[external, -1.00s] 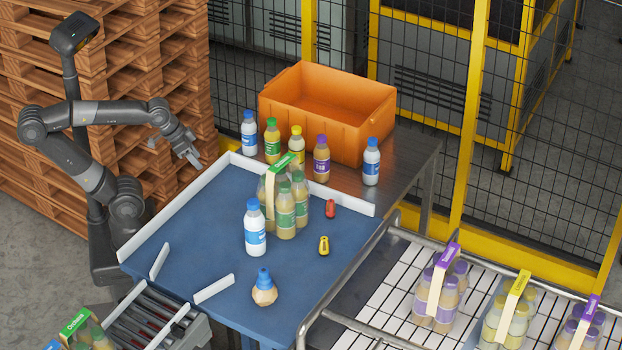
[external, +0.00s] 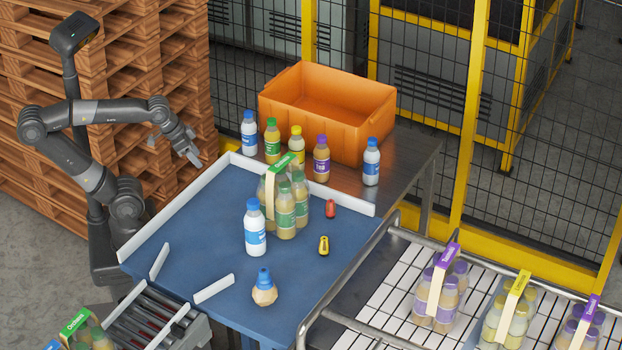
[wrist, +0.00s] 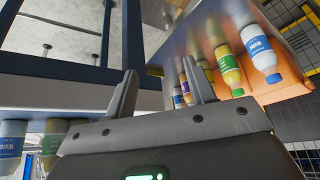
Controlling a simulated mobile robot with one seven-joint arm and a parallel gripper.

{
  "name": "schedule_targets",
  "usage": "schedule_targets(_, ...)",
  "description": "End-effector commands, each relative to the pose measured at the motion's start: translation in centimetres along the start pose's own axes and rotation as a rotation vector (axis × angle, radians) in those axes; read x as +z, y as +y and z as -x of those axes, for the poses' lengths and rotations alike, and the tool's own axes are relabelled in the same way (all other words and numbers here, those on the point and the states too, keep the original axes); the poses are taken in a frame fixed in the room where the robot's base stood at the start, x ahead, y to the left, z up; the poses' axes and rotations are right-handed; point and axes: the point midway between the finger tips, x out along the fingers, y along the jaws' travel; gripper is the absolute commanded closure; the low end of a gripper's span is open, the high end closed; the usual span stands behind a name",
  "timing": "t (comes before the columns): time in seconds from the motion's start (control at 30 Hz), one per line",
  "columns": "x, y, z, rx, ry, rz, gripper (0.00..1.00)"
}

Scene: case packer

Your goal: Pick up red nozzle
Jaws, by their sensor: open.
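A small red item (external: 330,208) lies on the blue table top (external: 200,230), right of the green-capped bottle pack. It is the only small red thing that I can make out, and its details are too small to confirm that it is a nozzle. My gripper (external: 191,156) is raised beyond the table's back left edge, far from the red item and holding nothing. In the wrist view my gripper (wrist: 160,67) shows two fingers spread apart with nothing between them. The red item does not show in the wrist view.
A yellow tool (external: 323,245), a white blue-capped bottle (external: 255,230) and a strapped bottle pack (external: 285,212) stand or lie near the red item. White rails (external: 310,184) edge the table. An orange crate (external: 345,130) and several bottles are behind.

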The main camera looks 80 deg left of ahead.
Motion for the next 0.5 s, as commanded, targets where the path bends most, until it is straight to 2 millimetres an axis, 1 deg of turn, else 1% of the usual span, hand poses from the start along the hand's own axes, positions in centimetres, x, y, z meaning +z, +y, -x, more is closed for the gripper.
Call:
schedule_targets(0.07, -1.1, 0.0, 1.9, 0.000, 0.007, 0.000, 0.50)
schedule_targets(0.17, -3.2, 0.0, 5.8, 0.000, 0.009, 0.000, 0.50)
schedule_targets(0.2, -4.3, 0.0, 7.7, 0.000, 0.011, 0.000, 0.50)
schedule_targets(0.27, -5.8, 0.0, 10.5, 0.000, 0.009, 0.000, 0.50)
schedule_targets(0.3, -6.8, 0.0, 12.4, 0.000, 0.008, 0.000, 0.50)
schedule_targets(0.37, -8.2, 0.0, 15.0, 0.000, 0.007, 0.000, 0.50)
schedule_targets(0.4, -9.2, 0.4, 15.9, -0.007, -0.006, -0.041, 0.50)
schedule_targets(0.43, -10.3, 1.2, 15.6, -0.023, -0.024, -0.132, 0.50)
schedule_targets(0.5, -12.5, 2.8, 15.7, -0.050, -0.052, -0.315, 0.50)
